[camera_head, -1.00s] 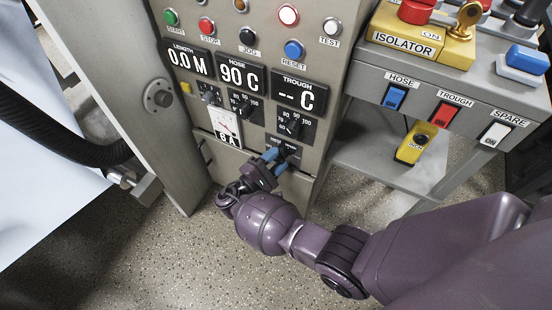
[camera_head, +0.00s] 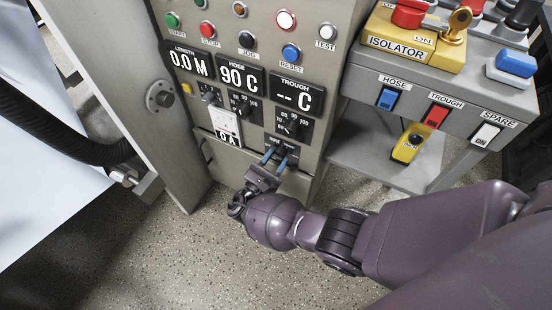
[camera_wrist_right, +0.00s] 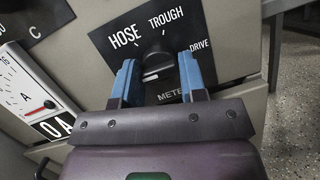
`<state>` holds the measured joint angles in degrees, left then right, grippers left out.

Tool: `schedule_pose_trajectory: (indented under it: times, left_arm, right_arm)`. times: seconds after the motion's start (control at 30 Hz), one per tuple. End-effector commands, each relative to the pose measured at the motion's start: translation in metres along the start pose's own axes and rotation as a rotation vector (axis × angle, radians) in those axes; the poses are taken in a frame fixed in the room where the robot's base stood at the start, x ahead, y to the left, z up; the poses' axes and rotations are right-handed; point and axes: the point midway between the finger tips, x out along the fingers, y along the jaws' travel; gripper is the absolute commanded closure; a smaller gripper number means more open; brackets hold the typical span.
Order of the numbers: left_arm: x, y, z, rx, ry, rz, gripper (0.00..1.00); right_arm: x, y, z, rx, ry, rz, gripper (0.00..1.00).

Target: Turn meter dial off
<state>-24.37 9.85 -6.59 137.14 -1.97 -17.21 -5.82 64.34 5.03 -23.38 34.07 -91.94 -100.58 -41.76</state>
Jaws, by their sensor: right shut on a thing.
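The meter dial (camera_wrist_right: 157,66) is a black knob on a black plate marked HOSE, TROUGH, DRIVE and METER. In the right wrist view my right gripper (camera_wrist_right: 156,62) has its blue fingers on either side of the knob, shut on it. In the head view the right gripper (camera_head: 275,156) reaches the dial's plate low on the grey panel; the knob is mostly hidden there by the fingers. The ammeter (camera_head: 225,123) to the left of the dial reads 0A, also in the right wrist view (camera_wrist_right: 55,127). The left gripper is not in view.
Above the dial are another black dial (camera_head: 292,125), digital displays and push buttons. At right stands a grey box with the yellow isolator (camera_head: 410,45) and rocker switches. A black hose (camera_head: 60,135) hangs at left. The speckled floor below is clear.

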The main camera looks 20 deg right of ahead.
Motion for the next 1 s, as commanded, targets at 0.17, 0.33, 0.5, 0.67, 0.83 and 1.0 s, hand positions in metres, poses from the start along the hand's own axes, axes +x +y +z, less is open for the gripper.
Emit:
schedule_pose_trajectory:
  times: [0.17,0.33,0.5,0.67,0.83,1.0]
  left_arm:
    - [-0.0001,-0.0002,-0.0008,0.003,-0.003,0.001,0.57]
    - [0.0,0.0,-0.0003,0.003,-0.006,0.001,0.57]
    - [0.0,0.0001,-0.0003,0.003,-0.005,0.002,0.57]
    - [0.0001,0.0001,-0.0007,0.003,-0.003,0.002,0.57]
    - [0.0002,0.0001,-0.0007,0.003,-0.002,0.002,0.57]
    - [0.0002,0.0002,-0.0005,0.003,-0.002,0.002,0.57]
  right_arm:
    - [0.0028,0.0024,0.0019,-0.027,-0.005,0.011,0.85]
    - [0.0026,0.0025,0.0017,-0.036,-0.005,0.014,0.85]
    - [0.0026,0.0026,0.0017,-0.036,-0.005,0.014,0.85]
    - [0.0026,0.0028,0.0018,-0.035,-0.005,0.014,0.54]
    - [0.0015,0.0018,0.0011,-0.036,-0.003,0.014,0.38]
    - [0.0006,0.001,0.0006,-0.037,-0.002,0.014,0.38]
